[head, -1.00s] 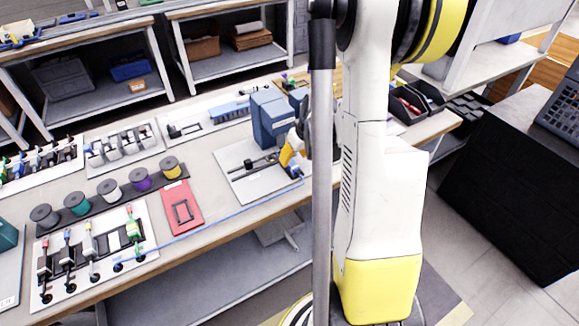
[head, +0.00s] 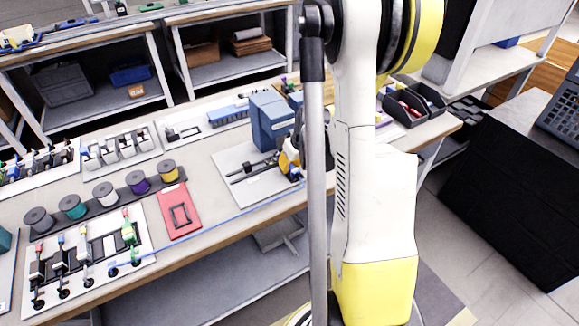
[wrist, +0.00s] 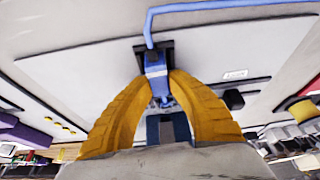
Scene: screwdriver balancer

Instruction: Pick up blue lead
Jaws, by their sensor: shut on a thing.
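The blue lead (head: 232,219) is a thin cable. In the head view it runs along the table's front edge from the left board to a pale plate (head: 258,190). In the wrist view its cable (wrist: 150,28) bends down to a blue plug end (wrist: 155,64) at a small black piece. My gripper (wrist: 157,76) has its yellow fingers closed on the blue plug end, one on each side. In the head view my gripper (head: 289,163) is low over the pale plate, partly hidden by my arm. I cannot tell whether the plug is still seated in the black piece.
A blue box-like unit (head: 270,120) stands at the plate's back edge, close to my gripper. A red panel (head: 179,210) and several wire spools (head: 137,181) lie to the left. A board with small upright connectors (head: 100,245) holds the lead's far end. Black bins (head: 412,103) stand at the right.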

